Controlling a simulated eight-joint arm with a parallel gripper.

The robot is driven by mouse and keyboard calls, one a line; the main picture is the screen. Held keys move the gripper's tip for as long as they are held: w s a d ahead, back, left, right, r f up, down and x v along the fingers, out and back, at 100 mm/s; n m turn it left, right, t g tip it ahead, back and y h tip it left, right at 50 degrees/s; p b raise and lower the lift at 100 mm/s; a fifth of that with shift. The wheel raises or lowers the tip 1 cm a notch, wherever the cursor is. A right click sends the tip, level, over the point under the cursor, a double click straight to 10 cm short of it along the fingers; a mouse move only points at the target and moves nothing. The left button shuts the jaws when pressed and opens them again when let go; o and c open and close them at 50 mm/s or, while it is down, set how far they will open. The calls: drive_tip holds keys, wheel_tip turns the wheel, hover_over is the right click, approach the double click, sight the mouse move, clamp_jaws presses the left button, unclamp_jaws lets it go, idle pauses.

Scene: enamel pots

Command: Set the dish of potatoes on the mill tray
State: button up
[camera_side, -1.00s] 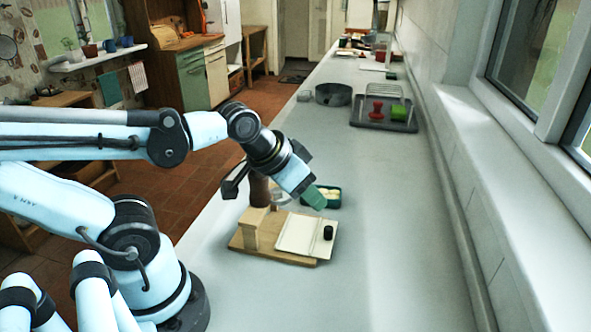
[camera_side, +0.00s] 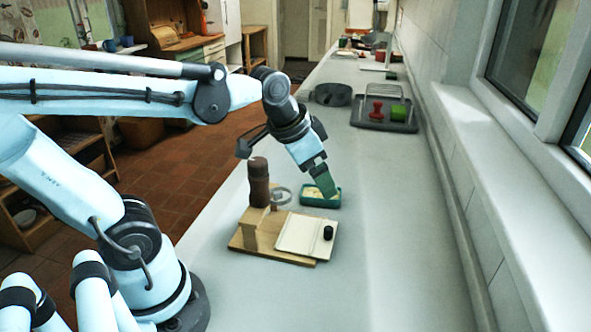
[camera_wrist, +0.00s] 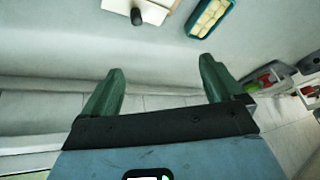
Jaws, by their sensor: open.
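The dish of potatoes is a small green dish (camera_side: 318,205) with pale yellow pieces in it, standing on the counter behind the wooden board. It also shows at the top of the wrist view (camera_wrist: 193,29). The mill tray seems to be the wooden board (camera_side: 296,261), which bears a tall brown mill (camera_side: 259,184), a small wooden block, a cream square panel (camera_side: 298,234) and a black knob (camera_side: 328,232). My gripper (camera_side: 322,184) is above the dish in the side view and hides part of it. In the wrist view its green fingers (camera_wrist: 161,70) are apart with nothing between them.
A dark tray (camera_side: 367,124) with a red item (camera_side: 376,110) and a green block (camera_side: 398,112) stands farther back. A round grey pan (camera_side: 331,94) is to its left. A clear ring-like object (camera_side: 281,195) is beside the mill. The counter right of the dish is free.

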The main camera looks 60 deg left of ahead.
drive_tip(key=w+a+m+g, duration=0.3)
drive_tip(key=w+a, duration=0.3)
drive_tip(key=m+g, duration=0.2)
drive_tip(key=m, duration=0.1)
hover_over(318, 192)
wheel_tip(318, 192, down, 3)
drive_tip(key=f, duration=0.6)
drive_tip(key=shift+w+f, duration=0.2)
drive_tip(key=shift+w, duration=0.05)
drive_tip(key=shift+s+f, duration=0.2)
drive_tip(key=shift+f, duration=2.45)
drive_tip(key=c, duration=1.3)
